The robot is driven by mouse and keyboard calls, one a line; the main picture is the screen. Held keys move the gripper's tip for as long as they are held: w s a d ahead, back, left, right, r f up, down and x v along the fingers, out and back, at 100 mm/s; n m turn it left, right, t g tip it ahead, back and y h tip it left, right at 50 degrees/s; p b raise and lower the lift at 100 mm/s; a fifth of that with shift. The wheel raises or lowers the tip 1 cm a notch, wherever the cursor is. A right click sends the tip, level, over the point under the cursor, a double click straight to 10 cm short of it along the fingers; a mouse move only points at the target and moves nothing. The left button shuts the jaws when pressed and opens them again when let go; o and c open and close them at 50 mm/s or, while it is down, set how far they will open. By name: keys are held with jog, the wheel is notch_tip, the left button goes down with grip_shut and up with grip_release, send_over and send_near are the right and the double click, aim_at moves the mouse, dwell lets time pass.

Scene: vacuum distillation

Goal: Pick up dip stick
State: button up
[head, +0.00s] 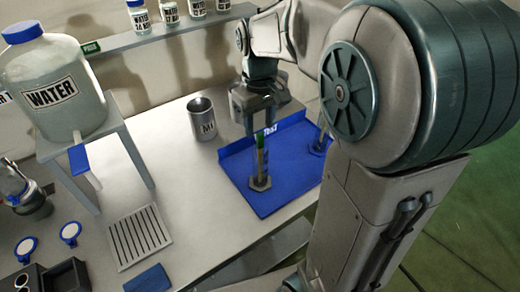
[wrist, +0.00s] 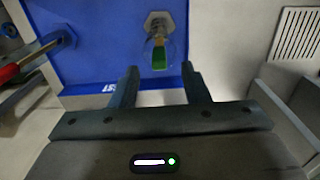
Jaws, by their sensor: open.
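A thin stick with a green upper part and a yellowish lower part, which looks like the dip stick (head: 260,146), stands in a clear cylinder (head: 261,181) with a hexagonal foot on the blue tray (head: 290,202). In the wrist view the green end of the dip stick (wrist: 159,59) points toward me, just beyond the fingertips and roughly centred between them. My gripper (head: 259,122) is open and empty, pointing down above the cylinder; it also shows in the wrist view (wrist: 161,70). I cannot tell the exact gap between fingers and stick.
A second cylinder (head: 320,142) stands at the tray's far right, partly behind my arm. A metal mug (head: 203,120) stands left of the tray. A large water container (head: 55,85) sits on a stand at the left. The bench between the mug and the slotted plate (head: 139,238) is clear.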

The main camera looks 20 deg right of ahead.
aim_at(260, 134)
jog(key=shift+f, duration=1.6)
grip_shut()
jog(key=shift+r, duration=0.1)
notch_tip(260, 134, up, 18)
